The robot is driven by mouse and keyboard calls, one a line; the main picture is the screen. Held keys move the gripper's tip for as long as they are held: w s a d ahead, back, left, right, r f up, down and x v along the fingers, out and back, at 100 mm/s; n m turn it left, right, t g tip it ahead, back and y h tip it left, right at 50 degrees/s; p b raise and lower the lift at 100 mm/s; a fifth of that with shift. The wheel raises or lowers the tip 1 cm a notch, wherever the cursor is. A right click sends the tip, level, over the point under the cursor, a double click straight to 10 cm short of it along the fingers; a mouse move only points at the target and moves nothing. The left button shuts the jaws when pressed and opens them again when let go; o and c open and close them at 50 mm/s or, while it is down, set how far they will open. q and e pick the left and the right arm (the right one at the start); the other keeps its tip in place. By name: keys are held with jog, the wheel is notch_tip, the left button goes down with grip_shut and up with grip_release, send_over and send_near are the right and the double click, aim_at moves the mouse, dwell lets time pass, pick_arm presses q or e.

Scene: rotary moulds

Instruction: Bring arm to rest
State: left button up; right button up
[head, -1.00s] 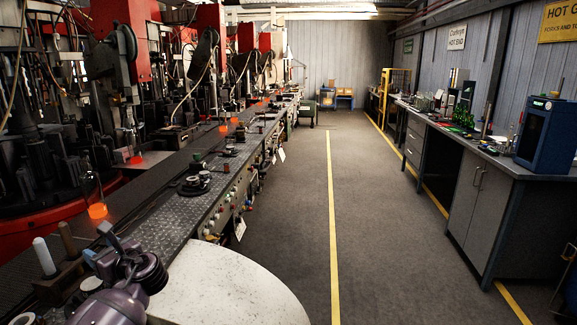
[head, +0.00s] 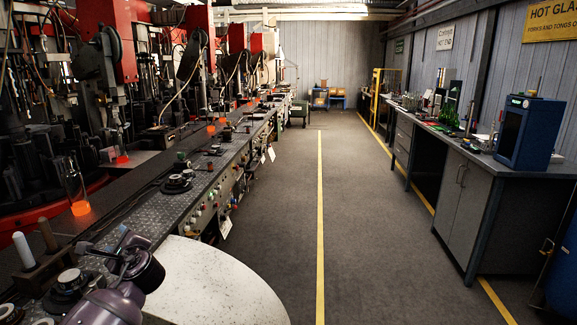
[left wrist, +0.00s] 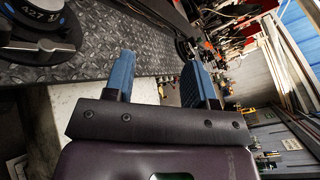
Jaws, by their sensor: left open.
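My left gripper (head: 106,247) is at the lower left of the head view, beside the conveyor and the left edge of a pale speckled round tabletop (head: 215,285). In the left wrist view its two blue fingers (left wrist: 160,68) stand apart with nothing between them. Behind them are the tread-plate deck (left wrist: 105,45) and a pale surface. My right gripper is in neither view.
Rotary mould machines line the left, with a glowing-bottomed glass bottle (head: 74,186) near the conveyor. Control knobs run along the tread-plate bench (head: 140,215). A grey floor aisle (head: 265,220) lies open in the middle. A workbench (head: 500,187) carries a blue cabinet (head: 530,132).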

pick_arm(q)
jog(key=s+d+f+n+t+h, duration=0.3)
jog(key=s+d+f+n+h, duration=0.7)
jog(key=d+f+h, duration=0.3)
jog(key=s+f+n+g, duration=0.1)
jog(key=s+f+n, duration=0.1)
jog(key=s+f, duration=0.3)
jog(key=s+d+f+n+g, duration=0.1)
jog(key=s+f, duration=0.3)
jog(key=s, duration=0.8)
jog(key=s+f+n+g, duration=0.1)
jog(key=s+f+n, duration=0.3)
jog(key=s, duration=0.5)
jog(key=shift+d+f+y, duration=0.3)
jog(key=shift+f, duration=0.5)
